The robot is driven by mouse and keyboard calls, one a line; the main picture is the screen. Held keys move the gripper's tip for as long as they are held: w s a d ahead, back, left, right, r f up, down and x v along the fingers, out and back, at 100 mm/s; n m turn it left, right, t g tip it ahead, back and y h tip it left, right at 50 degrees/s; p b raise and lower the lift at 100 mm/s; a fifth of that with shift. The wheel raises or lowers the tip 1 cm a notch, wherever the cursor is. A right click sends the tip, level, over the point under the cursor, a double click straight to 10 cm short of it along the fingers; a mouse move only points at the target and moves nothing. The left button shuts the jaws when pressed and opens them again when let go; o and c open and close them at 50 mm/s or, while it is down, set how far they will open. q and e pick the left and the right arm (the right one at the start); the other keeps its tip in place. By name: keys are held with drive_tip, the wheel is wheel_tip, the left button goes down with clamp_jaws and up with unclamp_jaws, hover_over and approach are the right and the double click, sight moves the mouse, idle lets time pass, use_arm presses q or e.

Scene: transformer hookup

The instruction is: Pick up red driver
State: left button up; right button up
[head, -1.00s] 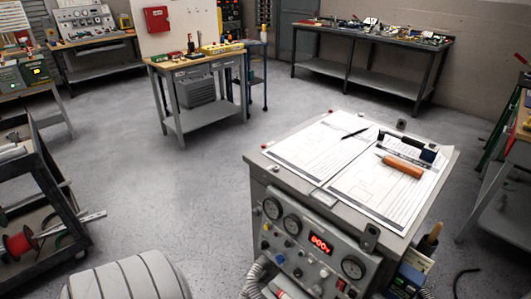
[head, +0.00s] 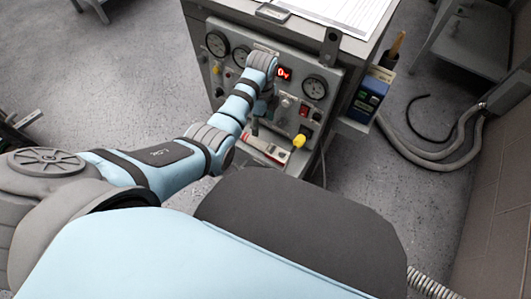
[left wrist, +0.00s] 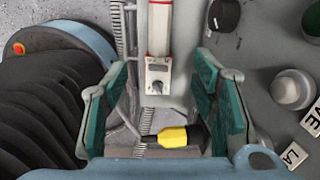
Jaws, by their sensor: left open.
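I cannot clearly make out a red driver in either current view. My left gripper (head: 266,122) reaches down in front of the grey control panel (head: 228,75) in the head view. In the left wrist view, the left gripper (left wrist: 160,108) is open, its teal-padded fingers wide apart with nothing gripped. A yellow and black piece (left wrist: 172,137) shows low between the fingers; I cannot tell its depth. A white block with red edges (left wrist: 159,60) lies beyond the fingers, and a red and white piece (head: 270,152) shows below the gripper in the head view. My right gripper is not visible.
Hoses (head: 450,155) lie on the floor to the right.

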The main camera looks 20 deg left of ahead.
sight(262, 144)
use_arm(q)
drive_tip(key=shift+m, duration=0.3)
wheel_tip(262, 144, down, 9)
drive_tip(key=b, duration=0.6)
drive_tip(key=shift+s+f, duration=0.1)
drive_tip(key=shift+s, duration=0.05)
drive_tip(key=f+b, duration=0.1)
drive_tip(key=f, duration=0.1)
drive_tip(key=f+b, duration=0.2)
drive_tip(key=shift+s+d, duration=0.1)
drive_tip(key=shift+d, duration=0.1)
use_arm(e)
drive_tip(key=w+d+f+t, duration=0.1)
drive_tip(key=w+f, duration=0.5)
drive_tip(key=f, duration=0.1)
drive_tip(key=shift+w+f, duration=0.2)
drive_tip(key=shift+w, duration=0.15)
use_arm(q)
drive_tip(key=shift+r, duration=0.1)
clamp_jaws()
